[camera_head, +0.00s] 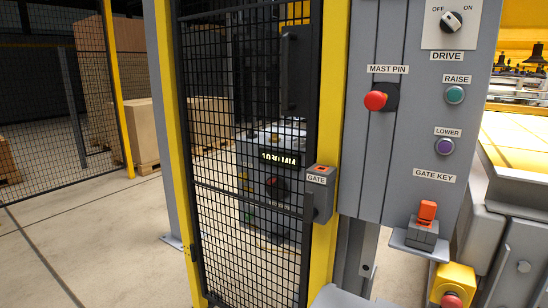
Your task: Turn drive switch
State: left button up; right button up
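The drive switch (451,22) is a round black knob with a light mark on a white plate at the top right. The plate reads OFF at upper left and ON at upper right, with a DRIVE label (446,56) below. The knob's mark is too small to tell its setting with certainty. The switch sits high on a grey control panel (410,120), close to the top edge of the view. Neither of my grippers is in view, and nothing covers the switch.
Below the switch are a green RAISE button (454,95), a purple LOWER button (444,146), a red MAST PIN knob (376,100) and an orange gate key (427,212). A yellow-framed mesh gate (250,200) stands left. Floor (90,240) at far left is open.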

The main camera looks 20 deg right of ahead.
aim_at(450, 22)
jog(key=z, duration=1.3)
jog(key=i+j+z, duration=0.2)
jog(key=j, duration=0.3)
jog(key=j+z, duration=0.15)
jog(key=j, duration=0.35)
jog(key=k, duration=0.05)
